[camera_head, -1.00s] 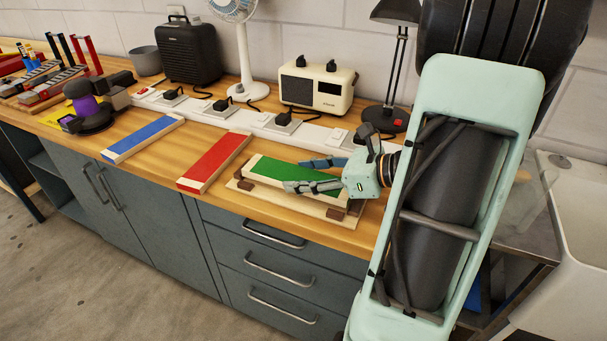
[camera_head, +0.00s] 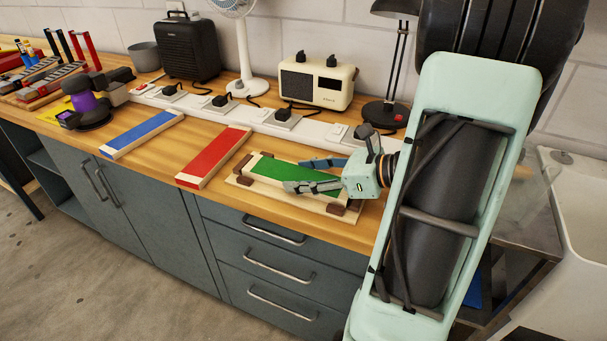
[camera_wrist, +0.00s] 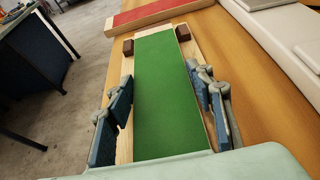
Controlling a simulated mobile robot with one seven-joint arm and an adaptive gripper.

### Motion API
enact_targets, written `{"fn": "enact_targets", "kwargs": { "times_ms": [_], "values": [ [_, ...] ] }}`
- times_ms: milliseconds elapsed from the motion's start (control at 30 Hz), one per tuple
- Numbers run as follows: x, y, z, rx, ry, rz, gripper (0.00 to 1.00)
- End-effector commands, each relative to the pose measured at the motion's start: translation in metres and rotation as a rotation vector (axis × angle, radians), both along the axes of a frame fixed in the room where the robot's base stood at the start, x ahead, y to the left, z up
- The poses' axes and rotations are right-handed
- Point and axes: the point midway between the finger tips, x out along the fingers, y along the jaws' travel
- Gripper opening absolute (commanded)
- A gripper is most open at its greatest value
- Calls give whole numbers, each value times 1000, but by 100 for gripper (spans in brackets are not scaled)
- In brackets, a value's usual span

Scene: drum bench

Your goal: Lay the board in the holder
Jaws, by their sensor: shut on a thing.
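The green-topped board (camera_head: 272,168) has pale wooden sides. It lies lengthwise over the holder (camera_head: 234,179), a pale wooden base with brown corner blocks, on the bench. My gripper (camera_head: 296,175) reaches in from the right and is shut on the board, one finger along each long side. In the wrist view the board (camera_wrist: 165,100) runs between my blue fingers, and its far end sits between two brown blocks (camera_wrist: 128,47). The board looks low and lined up with the holder; whether it rests fully on the base is hard to tell.
A red board (camera_head: 214,155) and a blue board (camera_head: 142,134) lie to the left. Behind are a white power strip (camera_head: 240,118), a cream radio (camera_head: 317,82) and a black lamp (camera_head: 385,115). A purple and black tool (camera_head: 88,107) stands further left. The bench's front edge is close.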

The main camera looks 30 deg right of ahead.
Motion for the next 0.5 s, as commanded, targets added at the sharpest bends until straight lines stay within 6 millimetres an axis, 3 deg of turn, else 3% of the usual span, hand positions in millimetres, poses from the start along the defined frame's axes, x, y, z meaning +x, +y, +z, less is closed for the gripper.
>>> {"fn": "enact_targets", "kwargs": {
  "times_ms": [67, 100, 200, 267, 500],
  "values": [
    [0, 0, -2, 1, -1, 0, 19],
    [0, 0, -1, 1, -1, 0, 53],
    [0, 0, -1, 1, -1, 0, 64],
    [0, 0, -1, 1, -1, 0, 69],
    [0, 0, -1, -1, 1, 0, 69]
  ]
}}
